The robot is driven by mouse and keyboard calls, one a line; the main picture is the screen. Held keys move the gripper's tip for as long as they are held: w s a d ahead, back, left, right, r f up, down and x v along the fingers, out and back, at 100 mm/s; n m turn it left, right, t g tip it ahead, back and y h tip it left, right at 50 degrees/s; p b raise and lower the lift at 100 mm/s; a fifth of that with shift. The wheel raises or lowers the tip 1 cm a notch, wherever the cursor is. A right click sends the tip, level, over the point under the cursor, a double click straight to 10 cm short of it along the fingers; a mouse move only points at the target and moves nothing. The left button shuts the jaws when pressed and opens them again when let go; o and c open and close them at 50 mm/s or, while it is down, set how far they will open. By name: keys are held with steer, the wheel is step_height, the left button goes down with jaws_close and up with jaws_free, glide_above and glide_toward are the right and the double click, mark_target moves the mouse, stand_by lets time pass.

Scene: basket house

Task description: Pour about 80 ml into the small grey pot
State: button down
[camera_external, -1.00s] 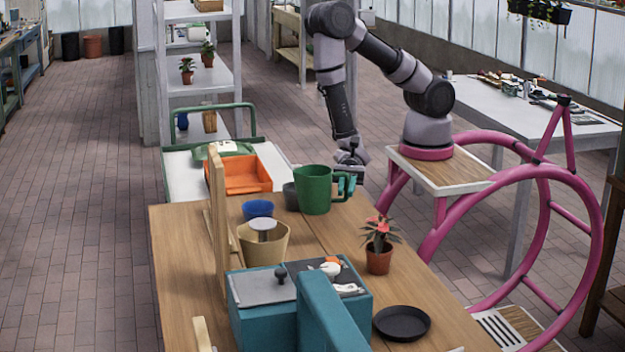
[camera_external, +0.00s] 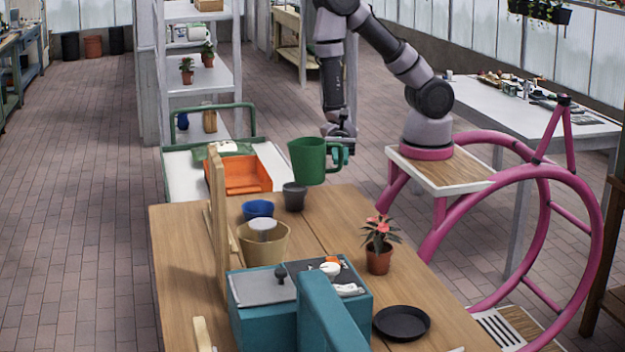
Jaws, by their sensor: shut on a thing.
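A green jug (camera_external: 307,162) with a handle on its right side is held up above the far end of the wooden table. It looks upright or nearly so. My gripper (camera_external: 340,155) is shut on it at the handle side; the fingers are small here and partly hidden. The small grey pot (camera_external: 294,197) stands on the table, below and slightly left of the jug, clear of it. The inside of the jug and any liquid in it cannot be seen.
A blue bowl (camera_external: 258,209) and a tan pot (camera_external: 263,246) stand left of the grey pot, near an upright wooden board (camera_external: 216,215). A potted red flower (camera_external: 379,258), a teal box (camera_external: 258,320) and a black saucer (camera_external: 402,323) are nearer. The tabletop right of the grey pot is clear.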

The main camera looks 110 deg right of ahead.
steer(key=s+d+n+g, duration=0.25)
steer(key=s+d, duration=0.25)
steer(key=d, duration=0.3)
steer(key=s+d+n+g, duration=0.1)
steer(key=s+d+g, duration=0.2)
steer(key=s+d, duration=0.4)
steer(key=s+d+n+g, duration=0.2)
steer(key=s+d, duration=0.2)
steer(key=d, duration=0.6)
steer(key=shift+m, duration=0.25)
steer(key=f, duration=1.4)
steer(key=shift+w+a, duration=0.15)
steer(key=shift+a, duration=0.15)
steer(key=shift+r, duration=0.1)
steer(key=shift+w+a+r+m, duration=0.25)
steer(key=shift+w+r+m, duration=0.35)
steer(key=shift+r+m, duration=0.3)
steer(key=w+a+r+m+h, duration=0.1)
steer(key=w+a+r+m, duration=0.1)
steer(key=w+r+m, duration=0.2)
steer(key=shift+w+r+m+g, duration=0.3)
steer(key=shift+w+m+g, duration=0.05)
steer(key=shift+w+m, duration=0.65)
steer(key=shift+w+r, duration=0.15)
steer(key=shift+r, duration=0.1)
